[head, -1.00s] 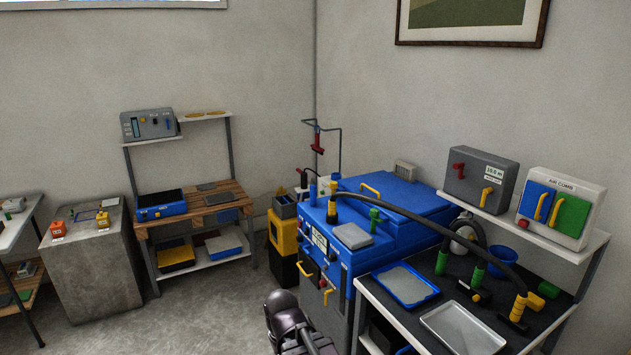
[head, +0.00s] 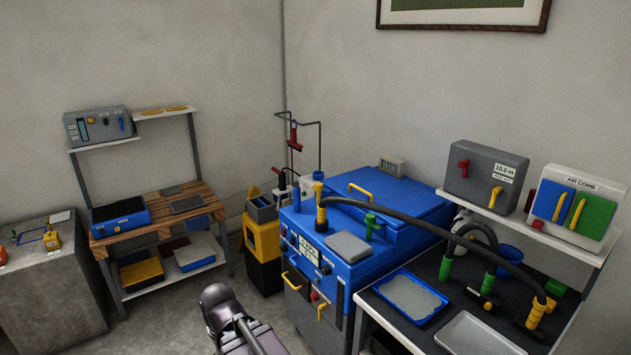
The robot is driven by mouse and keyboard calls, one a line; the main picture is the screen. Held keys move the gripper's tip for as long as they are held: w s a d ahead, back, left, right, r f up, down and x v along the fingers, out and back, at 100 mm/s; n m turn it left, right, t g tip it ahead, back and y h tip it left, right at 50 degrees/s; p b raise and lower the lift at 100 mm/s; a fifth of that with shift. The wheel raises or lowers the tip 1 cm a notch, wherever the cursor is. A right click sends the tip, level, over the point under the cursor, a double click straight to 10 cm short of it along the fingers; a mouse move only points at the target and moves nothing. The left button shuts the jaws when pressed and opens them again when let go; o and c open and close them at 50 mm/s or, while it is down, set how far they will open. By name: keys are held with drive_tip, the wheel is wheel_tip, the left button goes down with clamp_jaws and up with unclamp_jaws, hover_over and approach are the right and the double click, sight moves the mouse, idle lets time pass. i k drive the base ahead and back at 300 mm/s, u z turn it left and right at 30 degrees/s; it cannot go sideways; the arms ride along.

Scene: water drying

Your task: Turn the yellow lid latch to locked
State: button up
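The blue machine (head: 335,271) stands right of centre in the head view, with its blue lid (head: 405,205) down. A yellow bar handle (head: 365,192) is on the lid. Two more yellow handles are on the front, one at the left (head: 290,281) and one lower right (head: 322,311). I cannot tell which yellow part is the lid latch, or its setting. Part of my arm shows at the bottom, left of the machine and apart from it. My gripper is not in view.
A black hose arches from the machine over the dark-topped bench (head: 455,290) at right, which holds a blue tray (head: 409,297). A black-and-yellow bin (head: 262,238) stands left of the machine. A wooden workbench (head: 155,218) is at left. Floor between them is clear.

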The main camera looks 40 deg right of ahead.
sight(318, 187)
drive_tip(key=z, duration=0.55)
drive_tip(key=i, duration=1)
drive_tip(key=z, duration=0.65)
